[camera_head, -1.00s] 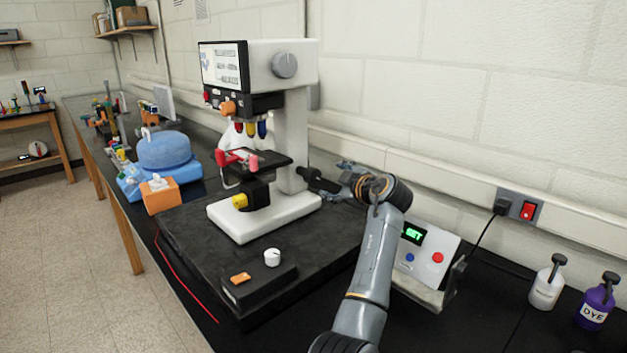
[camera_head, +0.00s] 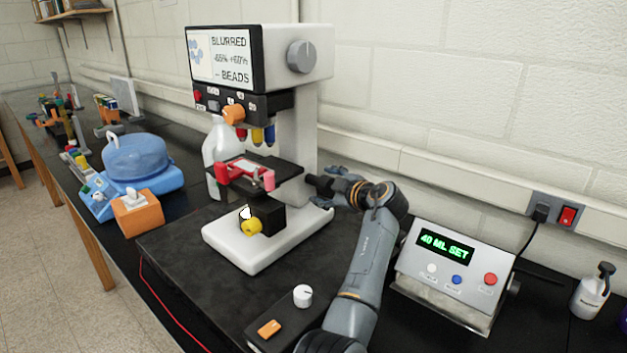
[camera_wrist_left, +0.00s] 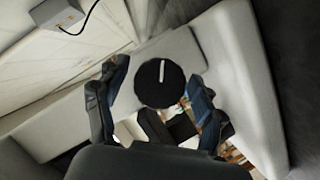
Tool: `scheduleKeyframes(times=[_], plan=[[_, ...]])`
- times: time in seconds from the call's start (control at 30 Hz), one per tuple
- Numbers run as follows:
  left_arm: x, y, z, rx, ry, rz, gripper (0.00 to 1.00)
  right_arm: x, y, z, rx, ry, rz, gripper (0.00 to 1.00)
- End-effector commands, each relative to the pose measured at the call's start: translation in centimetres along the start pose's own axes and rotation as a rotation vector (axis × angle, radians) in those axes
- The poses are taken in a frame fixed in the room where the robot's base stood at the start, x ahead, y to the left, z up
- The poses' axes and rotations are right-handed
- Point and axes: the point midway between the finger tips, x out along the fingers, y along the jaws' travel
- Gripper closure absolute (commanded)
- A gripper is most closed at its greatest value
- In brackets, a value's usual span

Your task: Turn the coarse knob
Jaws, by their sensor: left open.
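The white microscope (camera_head: 307,130) stands on a dark slab, with a screen (camera_head: 232,58) that reads "BLURRED" and "BEADS". In the left wrist view a round black knob (camera_wrist_left: 160,84) with a white mark, apparently the coarse knob, sits on the pale microscope body. My left gripper (camera_wrist_left: 158,98) is open, with one finger on each side of the knob. Gaps show beside the knob; I cannot tell whether either finger touches it.
A control box (camera_head: 452,272) reading "40 ML SET" stands right of my arm. A small box with a white dial (camera_head: 302,296) lies in front. An orange tissue box (camera_head: 138,214) and a blue device (camera_head: 140,160) stand left. The wall is close behind the microscope.

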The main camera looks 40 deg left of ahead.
Motion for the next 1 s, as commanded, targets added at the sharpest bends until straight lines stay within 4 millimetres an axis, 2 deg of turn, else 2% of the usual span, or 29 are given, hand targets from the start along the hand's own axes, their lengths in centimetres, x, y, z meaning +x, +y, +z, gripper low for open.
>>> scheduleKeyframes(times=[0.37, 0.6, 0.63, 1.0], plan=[[-0.18, -0.02, 0.2, 0.0, 0.0, 0.0, 0.33, -0.04, 0.34, 0.04, 0.0, 0.0, 0.004, 0.46], [-0.15, -0.03, 0.18, 0.0, 0.0, 0.0, 0.82, -0.04, 0.54, 0.09, -0.001, -0.001, 0.006, 0.46], [-0.15, -0.03, 0.18, 0.0, 0.0, 0.0, 0.85, -0.04, 0.54, 0.09, -0.001, -0.001, 0.006, 0.46], [-0.06, -0.06, 0.21, 0.058, 0.001, -0.025, 0.85, 0.72, 0.46, 0.17, -0.001, -0.002, 0.006, 0.46]])
